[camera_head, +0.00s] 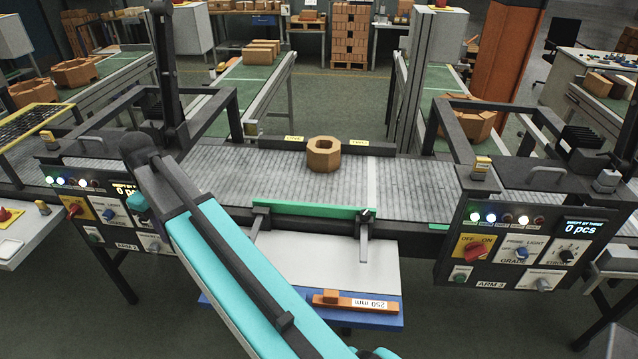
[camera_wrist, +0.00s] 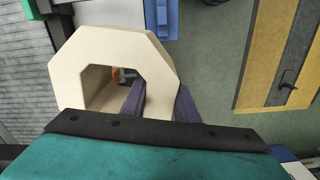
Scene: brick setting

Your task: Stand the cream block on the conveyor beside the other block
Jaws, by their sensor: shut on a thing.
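The cream block (camera_wrist: 85,52) is an eight-sided ring with a large hole, seen in the wrist view. My gripper (camera_wrist: 160,100) is shut on its right wall, with one dark finger inside the hole and the other outside. The block's lower part is hidden behind my wrist. The other block (camera_head: 323,154), an orange-brown eight-sided ring, stands on the grey slatted conveyor (camera_head: 260,180) in the head view. The conveyor also shows at the left of the wrist view (camera_wrist: 18,85). My gripper and the cream block do not show in the head view.
A green rail (camera_head: 312,210) runs along the conveyor's front edge. Control boxes (camera_head: 515,245) flank the belt. The belt is clear on both sides of the standing block.

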